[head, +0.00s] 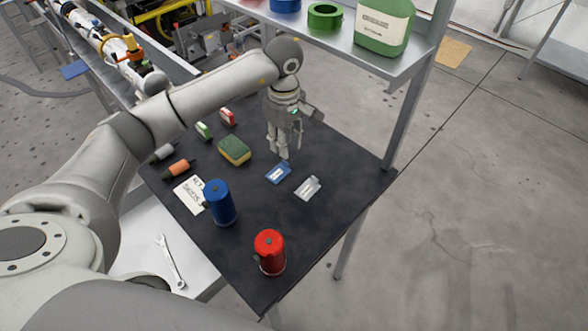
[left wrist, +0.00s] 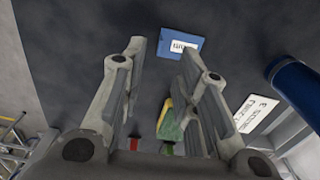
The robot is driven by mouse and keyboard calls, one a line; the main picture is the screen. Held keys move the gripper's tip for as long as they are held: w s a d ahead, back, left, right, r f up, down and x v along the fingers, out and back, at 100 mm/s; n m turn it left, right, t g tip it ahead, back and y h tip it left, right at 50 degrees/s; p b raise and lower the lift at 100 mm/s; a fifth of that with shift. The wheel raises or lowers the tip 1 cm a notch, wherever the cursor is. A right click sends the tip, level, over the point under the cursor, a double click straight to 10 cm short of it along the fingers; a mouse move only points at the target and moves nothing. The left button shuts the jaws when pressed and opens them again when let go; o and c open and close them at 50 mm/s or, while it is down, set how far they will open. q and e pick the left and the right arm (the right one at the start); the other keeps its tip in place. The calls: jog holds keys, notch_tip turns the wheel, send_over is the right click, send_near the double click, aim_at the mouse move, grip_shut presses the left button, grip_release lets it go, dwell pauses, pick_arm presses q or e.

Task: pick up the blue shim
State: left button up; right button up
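The blue shim (head: 278,173) is a small flat blue plate with a white label, lying on the black table mat. My left gripper (head: 279,156) points down over the mat, just behind the shim in the head view. In the left wrist view the shim (left wrist: 181,43) lies past the fingertips, nearer the right-hand finger. The left gripper (left wrist: 162,55) is open, its fingers apart with nothing between them. Its height above the mat is hard to judge. My right gripper is not in view.
A grey shim (head: 307,188) lies to the right of the blue one. A sponge (head: 234,150), a blue canister (head: 219,203), a red canister (head: 270,252) and a paper note (head: 190,194) are on the mat. A shelf (head: 400,62) with a green jug overhangs behind.

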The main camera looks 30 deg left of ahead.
aim_at(278, 171)
pick_arm(q)
jog(key=f+p, duration=0.1)
jog(key=f, duration=0.3)
jog(key=f+p, duration=0.1)
jog(key=f, duration=0.1)
jog(key=shift+w+a+f+p, duration=0.1)
jog(key=shift+a+p, duration=0.25)
jog(key=shift+a, duration=0.05)
jog(key=shift+f, duration=0.25)
grip_shut()
